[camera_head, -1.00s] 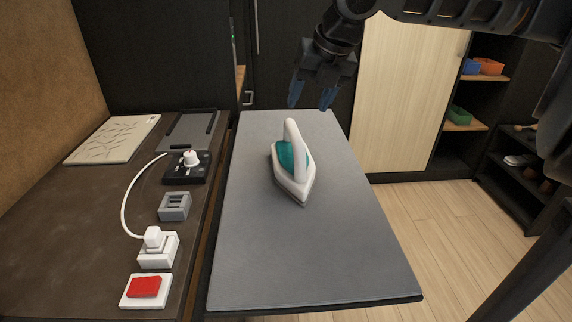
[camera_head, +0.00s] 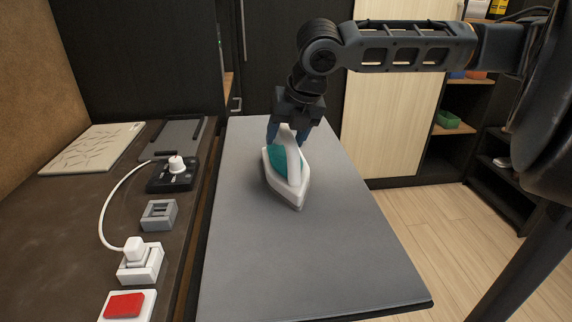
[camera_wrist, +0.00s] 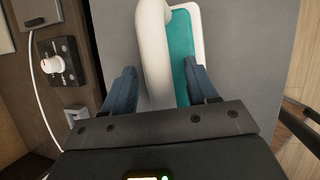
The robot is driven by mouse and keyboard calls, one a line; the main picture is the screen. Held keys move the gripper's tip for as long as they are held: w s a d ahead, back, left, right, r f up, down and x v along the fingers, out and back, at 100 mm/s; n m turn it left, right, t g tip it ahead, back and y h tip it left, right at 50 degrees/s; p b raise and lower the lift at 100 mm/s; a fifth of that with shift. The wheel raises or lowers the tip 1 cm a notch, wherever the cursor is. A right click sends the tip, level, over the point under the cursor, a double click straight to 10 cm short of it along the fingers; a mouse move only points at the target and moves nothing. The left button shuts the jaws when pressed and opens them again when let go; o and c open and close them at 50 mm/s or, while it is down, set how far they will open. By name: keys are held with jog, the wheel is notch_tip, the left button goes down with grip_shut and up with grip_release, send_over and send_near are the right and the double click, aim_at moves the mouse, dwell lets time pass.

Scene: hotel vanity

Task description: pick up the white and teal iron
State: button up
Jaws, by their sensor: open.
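The white and teal iron (camera_head: 286,178) lies on the grey board (camera_head: 300,262), its pointed end toward the near side. My gripper (camera_head: 287,135) is over the far end of the iron, with its blue fingers on either side of the handle. In the wrist view the iron's white handle (camera_wrist: 154,50) runs between the open fingers (camera_wrist: 156,88), and the teal body (camera_wrist: 181,45) shows beside it. The handle sits nearer the left finger. The fingers look apart from the handle; whether the right one touches the body I cannot tell.
On the dark counter (camera_head: 60,235) at left are a black box with a white knob (camera_head: 174,172), a grey block (camera_head: 158,214), a white plug block (camera_head: 140,262) and a red switch (camera_head: 124,305). A dark shelf (camera_head: 460,150) stands behind at right. The board's near half is clear.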

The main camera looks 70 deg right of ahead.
jog(key=shift+f, duration=0.1)
grip_shut()
dwell(0.5)
dwell(0.9)
